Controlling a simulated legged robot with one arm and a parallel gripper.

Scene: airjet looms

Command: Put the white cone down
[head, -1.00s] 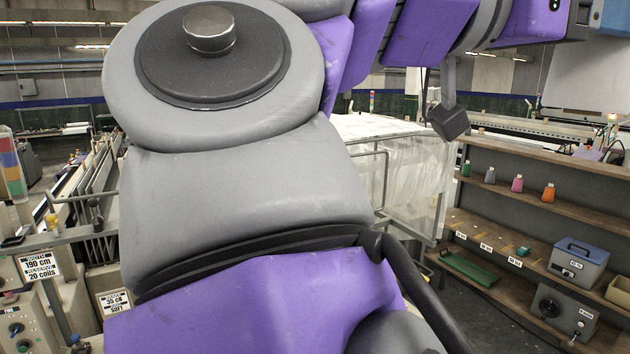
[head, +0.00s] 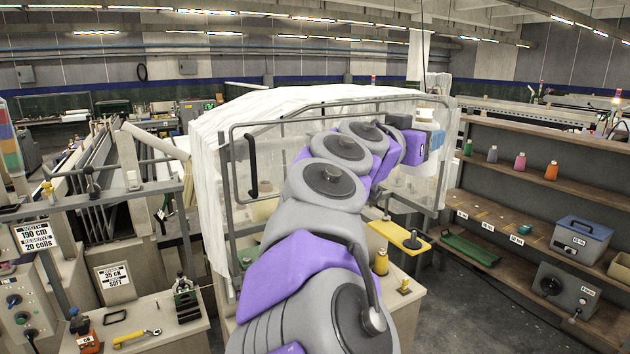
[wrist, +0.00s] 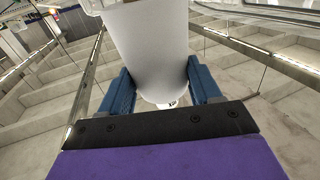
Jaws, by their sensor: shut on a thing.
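The white cone (wrist: 152,45) fills the upper middle of the wrist view, wide end up and narrow end down. My gripper (wrist: 158,78) is shut on it, with one blue finger on each side. In the head view my arm reaches forward to the right, and its blue gripper end (head: 437,140) is small beside the shelving. A pale shape (head: 428,114) just above it looks like the cone, but it is too small to be sure. What lies directly under the cone is not clear.
A plastic-covered frame (head: 215,150) stands behind. Grey floor is open at lower right.

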